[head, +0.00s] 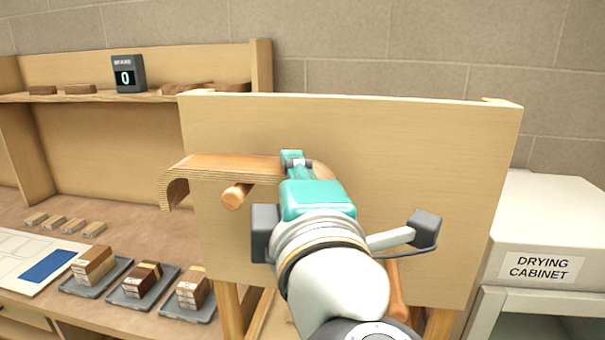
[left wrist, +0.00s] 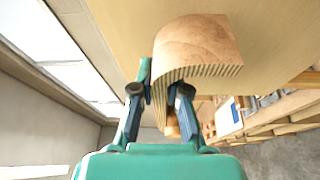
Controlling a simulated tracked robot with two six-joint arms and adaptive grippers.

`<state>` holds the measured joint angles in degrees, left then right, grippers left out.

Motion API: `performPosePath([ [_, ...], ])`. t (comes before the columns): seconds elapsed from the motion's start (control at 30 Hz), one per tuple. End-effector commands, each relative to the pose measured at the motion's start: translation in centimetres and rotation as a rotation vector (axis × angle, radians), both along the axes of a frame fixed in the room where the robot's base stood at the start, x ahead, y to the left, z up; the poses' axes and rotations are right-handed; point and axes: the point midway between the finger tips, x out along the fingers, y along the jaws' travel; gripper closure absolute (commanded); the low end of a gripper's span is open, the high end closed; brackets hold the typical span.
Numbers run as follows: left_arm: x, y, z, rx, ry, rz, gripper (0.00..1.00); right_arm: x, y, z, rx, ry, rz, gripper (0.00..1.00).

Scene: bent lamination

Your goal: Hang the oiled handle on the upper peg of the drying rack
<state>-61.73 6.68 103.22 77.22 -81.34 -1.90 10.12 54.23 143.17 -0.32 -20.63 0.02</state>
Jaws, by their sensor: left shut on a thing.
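The handle (head: 225,165) is a bent strip of laminated wood with a striped edge, its left end curving down. My left gripper (head: 296,161), teal, is shut on it in front of the drying rack's board (head: 400,135). In the left wrist view, the handle (left wrist: 200,45) passes between the fingertips (left wrist: 160,92). A round wooden peg (head: 236,196) sticks out from the board just below the handle, right of its curved end. I cannot tell whether the handle touches the peg. The handle's right part is mostly hidden behind the gripper. My right gripper is not in view.
A white drying cabinet (head: 545,225) stands right of the rack. On the left bench, grey trays (head: 140,302) hold wood blocks, near a white board with a blue patch (head: 48,265). A shelf behind carries a dark display (head: 127,75) reading 0.

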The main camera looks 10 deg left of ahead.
Motion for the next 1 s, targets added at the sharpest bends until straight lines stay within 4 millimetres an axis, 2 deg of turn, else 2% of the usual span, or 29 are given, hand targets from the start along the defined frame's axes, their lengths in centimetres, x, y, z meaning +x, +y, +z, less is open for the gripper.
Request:
performPosePath([
  [0.13,0.0,-0.02,0.03,0.0,-0.001,0.0,1.0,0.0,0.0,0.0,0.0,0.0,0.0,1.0],
  [0.17,0.0,-0.02,0.03,0.0,-0.001,-0.001,0.84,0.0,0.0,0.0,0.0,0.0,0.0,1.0],
  [0.33,0.0,-0.03,0.02,0.0,-0.001,-0.001,0.56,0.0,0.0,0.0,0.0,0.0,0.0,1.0],
  [0.53,0.0,-0.04,0.01,0.0,0.0,-0.001,0.56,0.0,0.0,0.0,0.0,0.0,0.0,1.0],
  [0.73,0.02,-0.04,-0.03,0.0,0.0,-0.001,0.25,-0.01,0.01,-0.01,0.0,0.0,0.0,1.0],
  [1.0,0.01,-0.04,-0.01,0.0,0.0,-0.001,0.23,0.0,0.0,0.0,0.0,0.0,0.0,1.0],
])
